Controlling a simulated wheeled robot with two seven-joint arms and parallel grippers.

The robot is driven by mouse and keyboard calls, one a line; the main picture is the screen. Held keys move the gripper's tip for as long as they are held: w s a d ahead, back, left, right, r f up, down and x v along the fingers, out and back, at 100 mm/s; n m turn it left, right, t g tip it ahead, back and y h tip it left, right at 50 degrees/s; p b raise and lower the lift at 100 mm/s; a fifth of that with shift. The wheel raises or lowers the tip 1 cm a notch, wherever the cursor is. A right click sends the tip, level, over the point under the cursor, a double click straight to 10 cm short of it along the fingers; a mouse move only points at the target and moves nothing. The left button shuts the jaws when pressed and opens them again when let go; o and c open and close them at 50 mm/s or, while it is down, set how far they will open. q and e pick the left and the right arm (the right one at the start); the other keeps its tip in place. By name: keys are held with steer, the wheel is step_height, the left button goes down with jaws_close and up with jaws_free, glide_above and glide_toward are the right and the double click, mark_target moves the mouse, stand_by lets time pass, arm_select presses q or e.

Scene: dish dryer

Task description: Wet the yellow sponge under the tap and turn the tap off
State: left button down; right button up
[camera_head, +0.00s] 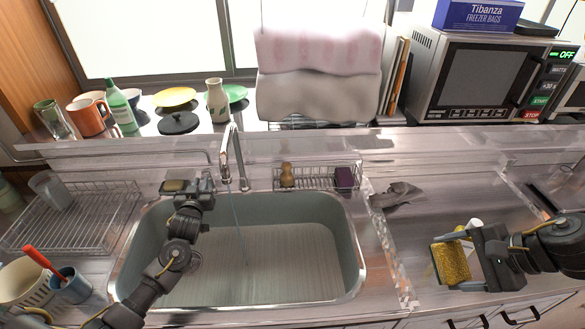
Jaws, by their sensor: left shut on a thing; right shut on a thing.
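The yellow sponge (451,262) is held upright by my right gripper (462,262) above the counter, right of the sink and well away from the tap. My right gripper is shut on it. The silver tap (240,165) stands behind the sink (356,250). A thin stream of water (239,222) falls from its spout into the basin. My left gripper (206,178) is at the back edge of the sink, just left of the spout. It is shut on what appears to be the tap's handle, mostly hidden by the fingers.
A wire rack (315,177) behind the sink holds a brown brush (287,173) and a purple sponge (345,178). A small olive block (174,186) is beside my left gripper. A grey cloth (396,193) lies on the right counter. A dish rack (75,225) stands at left.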

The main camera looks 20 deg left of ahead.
arm_select(q)
steer(key=c, duration=1.4)
jaws_free()
arm_select(e)
steer(key=shift+f, duration=0.1)
arm_select(q)
steer(key=shift+o, duration=0.2)
steer(key=shift+s, duration=0.1)
arm_select(e)
steer(key=shift+f+b, duration=0.65)
steer(key=shift+b, duration=0.1)
arm_select(q)
steer(key=v, duration=1.1)
steer(key=shift+s+d, duration=0.2)
steer(key=shift+s, duration=0.2)
